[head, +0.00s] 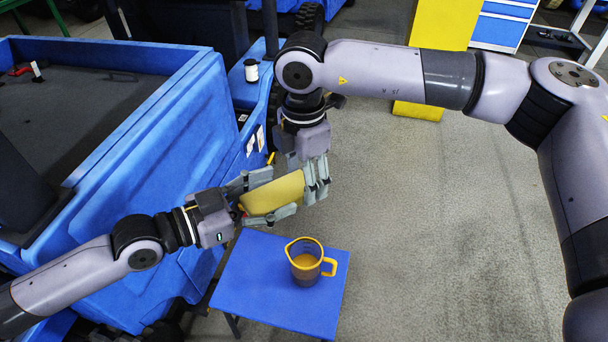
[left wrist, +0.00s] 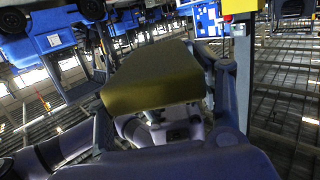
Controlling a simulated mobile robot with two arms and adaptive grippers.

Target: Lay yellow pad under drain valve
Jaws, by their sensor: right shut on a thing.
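The yellow pad (head: 272,194) is in the air between my two grippers, above the far edge of the blue table and beside the blue machine. My right gripper (head: 316,182) is shut on the pad's right end. My left gripper (head: 262,196) is open, with its fingers on either side of the pad's left part. In the left wrist view the pad (left wrist: 155,80) lies between the spread fingers, with a small gap at the right finger. A small yellow part (head: 271,157) shows by the machine's side; I cannot tell if it is the drain valve.
A small blue table (head: 235,285) carries a measuring jug (head: 305,262) with yellow handle and amber contents. The blue machine (head: 130,180) fills the left. A black and white canister (head: 251,70) stands on its ledge.

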